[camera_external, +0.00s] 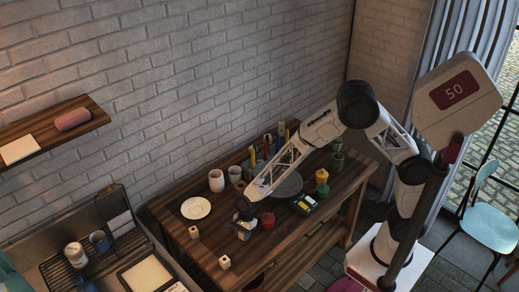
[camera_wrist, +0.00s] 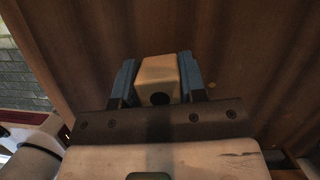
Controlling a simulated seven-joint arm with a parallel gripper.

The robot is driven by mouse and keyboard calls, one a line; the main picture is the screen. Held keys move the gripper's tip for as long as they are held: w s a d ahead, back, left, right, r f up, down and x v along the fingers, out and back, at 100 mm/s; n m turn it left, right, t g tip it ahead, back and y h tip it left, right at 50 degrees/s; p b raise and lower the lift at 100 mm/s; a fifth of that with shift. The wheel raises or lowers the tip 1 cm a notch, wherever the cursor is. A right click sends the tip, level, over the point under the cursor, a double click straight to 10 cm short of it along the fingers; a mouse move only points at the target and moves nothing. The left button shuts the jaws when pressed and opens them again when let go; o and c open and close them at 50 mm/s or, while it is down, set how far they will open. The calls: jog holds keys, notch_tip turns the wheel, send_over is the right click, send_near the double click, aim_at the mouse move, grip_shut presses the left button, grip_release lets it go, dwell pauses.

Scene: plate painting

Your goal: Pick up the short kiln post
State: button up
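My gripper (camera_wrist: 158,78) has its two blue fingers on either side of a cream block with a dark round hole, a kiln post (camera_wrist: 158,72), with no clear gap at either side. In the external view my gripper (camera_external: 243,232) is low over the front of the wooden table (camera_external: 178,219) and largely hides this post. Two other small cream kiln posts stand on the table to its left, one further back (camera_external: 193,232) and one near the front edge (camera_external: 224,262). Whether the post between the fingers touches the table cannot be told.
A red pot (camera_external: 267,220) stands close to the right of my gripper. A white plate (camera_external: 196,208), a pale cup (camera_external: 216,181), a dark round disc (camera_external: 288,185) and a yellow-topped bottle (camera_external: 321,176) are behind. The table's front left is mostly clear.

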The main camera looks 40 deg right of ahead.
aim_at(243, 232)
jog(key=shift+c, duration=1)
jog(key=shift+r, duration=0.1)
jog(key=shift+r, duration=0.8)
jog(key=shift+s+d+r, duration=0.1)
jog(key=shift+s+r, duration=0.05)
jog(key=shift+r, duration=0.8)
jog(key=s+d, duration=0.3)
jog(key=s, duration=0.1)
jog(key=s+d+r, duration=0.1)
jog(key=s+d, duration=0.2)
jog(key=d, duration=0.1)
jog(key=s+d, duration=0.3)
jog(key=s, duration=0.1)
jog(key=shift+s+d+r, duration=0.15)
jog(key=shift+s+d, duration=0.15)
